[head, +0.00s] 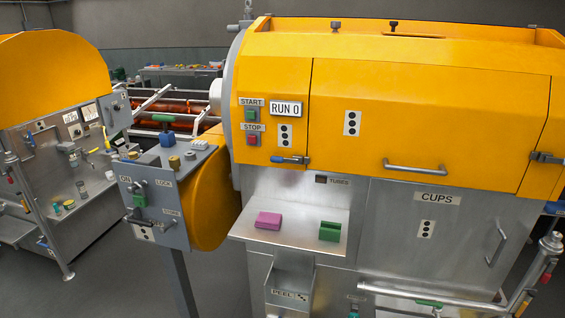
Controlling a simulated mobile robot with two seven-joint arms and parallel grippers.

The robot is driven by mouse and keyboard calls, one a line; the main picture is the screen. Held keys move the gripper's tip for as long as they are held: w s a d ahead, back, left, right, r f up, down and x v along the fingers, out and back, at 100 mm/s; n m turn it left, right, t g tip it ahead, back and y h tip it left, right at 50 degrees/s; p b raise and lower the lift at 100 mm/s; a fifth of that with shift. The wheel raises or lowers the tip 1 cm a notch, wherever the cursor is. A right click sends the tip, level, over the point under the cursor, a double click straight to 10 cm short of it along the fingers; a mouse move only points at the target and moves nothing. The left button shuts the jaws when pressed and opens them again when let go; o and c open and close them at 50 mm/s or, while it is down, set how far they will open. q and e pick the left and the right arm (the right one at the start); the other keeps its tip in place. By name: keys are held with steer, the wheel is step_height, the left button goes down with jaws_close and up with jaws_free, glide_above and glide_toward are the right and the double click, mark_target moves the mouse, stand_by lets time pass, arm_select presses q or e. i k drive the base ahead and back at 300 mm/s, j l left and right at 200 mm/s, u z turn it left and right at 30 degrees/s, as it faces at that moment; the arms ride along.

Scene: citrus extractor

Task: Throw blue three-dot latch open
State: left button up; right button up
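A small latch with a blue handle (288,159) sits low on the yellow hood, at the left of the door seam. Its handle lies about level, and its metal end reaches toward the seam. Neither of my grippers is in view.
A control post (155,205) with knobs and a handle stands to the left. A steel shelf (300,230) below the latch holds a pink block (268,220) and a green block (330,231). Another latch (546,157) is at the far right. The space before the latch looks clear.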

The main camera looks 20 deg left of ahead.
mark_target(274, 158)
steer(key=i+j, duration=0.1)
steer(key=j, duration=0.3)
steer(key=i+j, duration=0.1)
steer(key=j, duration=0.3)
steer(key=j+z, duration=0.4)
steer(key=j, duration=1.8)
